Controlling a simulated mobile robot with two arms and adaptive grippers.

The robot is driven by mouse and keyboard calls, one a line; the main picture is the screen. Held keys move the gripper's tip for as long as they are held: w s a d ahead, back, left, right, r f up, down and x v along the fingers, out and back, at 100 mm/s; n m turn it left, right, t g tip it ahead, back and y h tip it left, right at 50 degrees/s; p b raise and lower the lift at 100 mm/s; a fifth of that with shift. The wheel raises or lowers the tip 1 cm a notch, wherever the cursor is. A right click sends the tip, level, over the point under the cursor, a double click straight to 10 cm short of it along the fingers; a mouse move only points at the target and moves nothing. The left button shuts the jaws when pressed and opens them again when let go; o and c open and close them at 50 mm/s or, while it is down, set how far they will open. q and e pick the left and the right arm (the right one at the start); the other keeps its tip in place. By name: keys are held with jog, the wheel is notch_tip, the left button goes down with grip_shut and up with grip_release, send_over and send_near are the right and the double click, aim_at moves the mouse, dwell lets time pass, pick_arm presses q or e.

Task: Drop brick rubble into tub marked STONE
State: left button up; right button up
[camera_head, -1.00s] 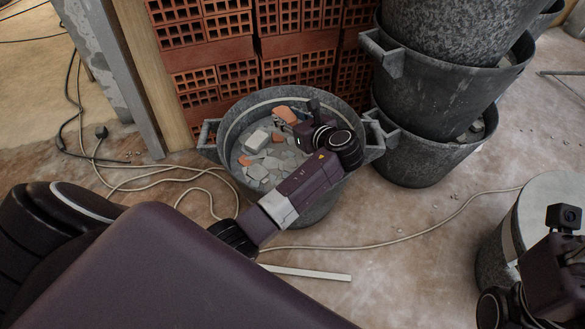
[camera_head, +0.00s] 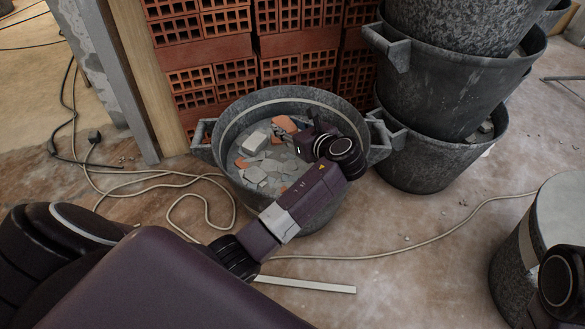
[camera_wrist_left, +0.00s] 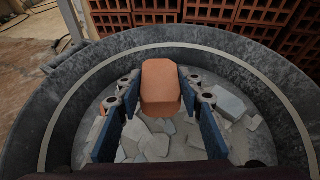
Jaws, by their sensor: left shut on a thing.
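An orange brick piece (camera_wrist_left: 160,82) sits between the two fingers of my left gripper (camera_wrist_left: 160,98) in the left wrist view. The gripper is shut on it. In the head view the brick piece (camera_head: 284,124) shows at the left gripper (camera_head: 302,138), partly hidden by it. The gripper is inside the rim of a grey tub (camera_head: 230,118). Grey stone chunks (camera_head: 256,139) and a few orange bits lie in the tub below. No STONE marking can be read. My right gripper is out of view; only part of that arm shows at the lower right.
Stacked dark tubs (camera_head: 440,75) stand right of this tub, and hollow red bricks (camera_head: 210,60) behind it. Another tub (camera_head: 560,215) stands at the right edge. Cables (camera_head: 190,200) and a pale strip (camera_head: 310,285) lie on the floor. The floor between the tubs is mostly clear.

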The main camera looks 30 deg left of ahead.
pick_arm(q)
jog(key=o, duration=1.4)
jog(key=shift+d, duration=0.15)
jog(key=v, duration=1.1)
jog(key=shift+s+d+r, duration=0.15)
jog(key=shift+s+d, duration=0.1)
jog(key=shift+d, duration=0.05)
